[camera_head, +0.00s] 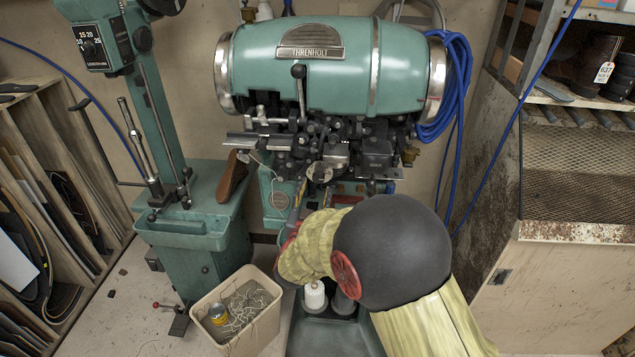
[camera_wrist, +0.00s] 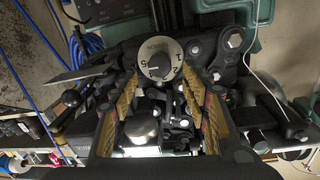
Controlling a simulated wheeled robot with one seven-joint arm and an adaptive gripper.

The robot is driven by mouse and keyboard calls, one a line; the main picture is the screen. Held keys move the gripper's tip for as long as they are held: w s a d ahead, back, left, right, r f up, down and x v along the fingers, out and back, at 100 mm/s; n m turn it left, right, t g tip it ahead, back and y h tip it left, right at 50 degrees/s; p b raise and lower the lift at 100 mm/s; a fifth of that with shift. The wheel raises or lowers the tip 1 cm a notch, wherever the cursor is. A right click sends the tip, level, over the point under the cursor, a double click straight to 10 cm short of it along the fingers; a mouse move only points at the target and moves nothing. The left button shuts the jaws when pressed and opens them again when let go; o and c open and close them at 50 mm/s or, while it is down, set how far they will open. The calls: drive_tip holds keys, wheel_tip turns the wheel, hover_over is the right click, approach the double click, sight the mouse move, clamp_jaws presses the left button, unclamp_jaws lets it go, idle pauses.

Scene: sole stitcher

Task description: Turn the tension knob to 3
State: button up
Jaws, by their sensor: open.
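The tension knob (camera_wrist: 160,60) shows in the wrist view as a round pale dial with dark lettering and numbers around its face, seen upside down. A 5 can be made out at its left edge; I cannot tell the setting for sure. My gripper (camera_wrist: 164,82) is open, its two yellow-lined fingers on either side of the dial's lower part. I cannot tell whether they touch it. In the head view, the teal stitching machine (camera_head: 310,65) bears a THRENHOLT plate, and my sleeved arm reaches its front mechanism. My arm hides most of the gripper there.
Metal levers and linkages crowd the dial. A second teal machine (camera_head: 190,235) with its own numbered dial (camera_head: 90,48) stands left. A bin of thread scraps (camera_head: 245,310) and a white thread spool (camera_head: 315,297) are below. Blue hose (camera_head: 455,85) hangs right, near a mesh-fronted cabinet (camera_head: 575,150).

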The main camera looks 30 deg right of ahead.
sight(318, 179)
drive_tip(key=shift+b+x, duration=0.55)
drive_tip(key=shift+x, duration=2.25)
drive_tip(key=shift+c, duration=1.4)
drive_tip(key=c, duration=0.8)
drive_tip(key=shift+c, duration=0.5)
